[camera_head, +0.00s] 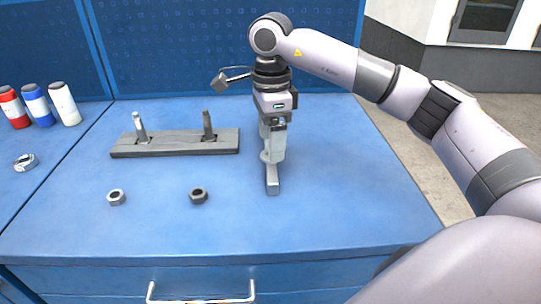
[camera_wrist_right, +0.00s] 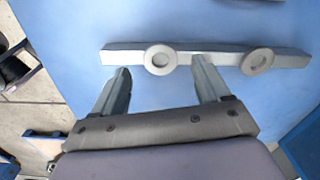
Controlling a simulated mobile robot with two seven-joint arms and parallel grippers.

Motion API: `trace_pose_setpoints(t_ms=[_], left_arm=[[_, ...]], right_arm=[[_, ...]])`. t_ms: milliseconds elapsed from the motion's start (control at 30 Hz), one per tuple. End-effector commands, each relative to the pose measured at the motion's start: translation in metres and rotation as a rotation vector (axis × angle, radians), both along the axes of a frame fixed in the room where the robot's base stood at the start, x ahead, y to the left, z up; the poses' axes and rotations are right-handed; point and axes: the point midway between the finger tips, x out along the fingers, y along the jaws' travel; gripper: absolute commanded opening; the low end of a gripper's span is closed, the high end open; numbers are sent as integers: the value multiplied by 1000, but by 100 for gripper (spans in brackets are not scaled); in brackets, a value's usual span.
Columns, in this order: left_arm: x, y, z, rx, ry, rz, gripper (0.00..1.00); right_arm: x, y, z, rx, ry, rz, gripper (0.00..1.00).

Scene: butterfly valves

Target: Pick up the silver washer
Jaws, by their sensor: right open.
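Two flat ring washers lie on a narrow grey bar on the table, seen in the wrist view: a left washer (camera_wrist_right: 160,59) and a right washer (camera_wrist_right: 257,61). My left gripper is out of view.
A grey board (camera_head: 175,144) with two upright bolts lies to the left of my right gripper. A silver nut (camera_head: 116,197) and a dark nut (camera_head: 198,195) lie in front of it. Several cans (camera_head: 38,104) and a ring clamp (camera_head: 25,162) stand far left. The table's right side is clear.

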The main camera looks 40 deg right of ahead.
Motion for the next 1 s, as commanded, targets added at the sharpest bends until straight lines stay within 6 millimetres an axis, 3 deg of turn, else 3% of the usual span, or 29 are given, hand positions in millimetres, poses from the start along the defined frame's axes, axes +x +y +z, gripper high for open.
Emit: trace_pose_setpoints(t_ms=[200, 733, 900, 933, 1000], left_arm=[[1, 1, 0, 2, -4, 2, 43], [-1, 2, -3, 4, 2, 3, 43], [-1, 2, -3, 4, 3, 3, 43], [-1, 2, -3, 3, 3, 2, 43], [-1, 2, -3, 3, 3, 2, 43]], right_arm=[[0, 0, -21, 0, -1, 0, 76], [0, 0, -24, 1, -1, 1, 76], [0, 1, -23, 1, -1, 1, 20], [0, 1, -23, 1, -1, 1, 14], [0, 1, -23, 1, -1, 1, 14]])
